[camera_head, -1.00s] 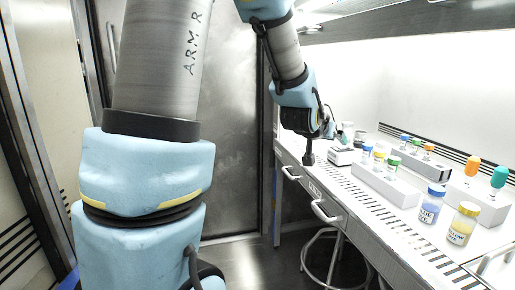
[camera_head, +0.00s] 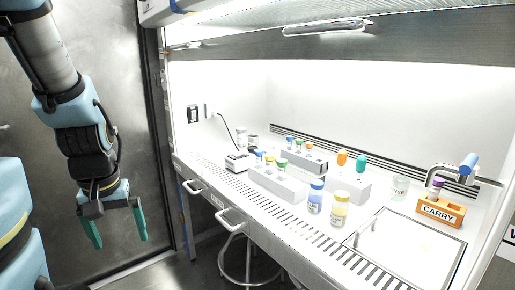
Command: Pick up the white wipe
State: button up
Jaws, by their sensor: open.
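My gripper (camera_head: 120,242) hangs at the left of the head view, pointing down, with its two green fingers spread apart and nothing between them. It is in front of the metal door, left of the workbench (camera_head: 290,222) and apart from it. I cannot make out a white wipe on the bright white bench. A pale flat rectangular panel or basin (camera_head: 405,258) lies at the bench's front right, with no clear cloth on it.
On the bench stand a blue bottle (camera_head: 316,198), a yellow bottle (camera_head: 339,210), white tube racks (camera_head: 277,186), a small white device (camera_head: 237,163), a clear beaker (camera_head: 399,188) and an orange CARRY holder (camera_head: 440,211). A stool (camera_head: 248,262) stands beneath. A shelf overhangs.

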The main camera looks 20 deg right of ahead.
aim_at(275, 146)
jog(key=z, duration=2)
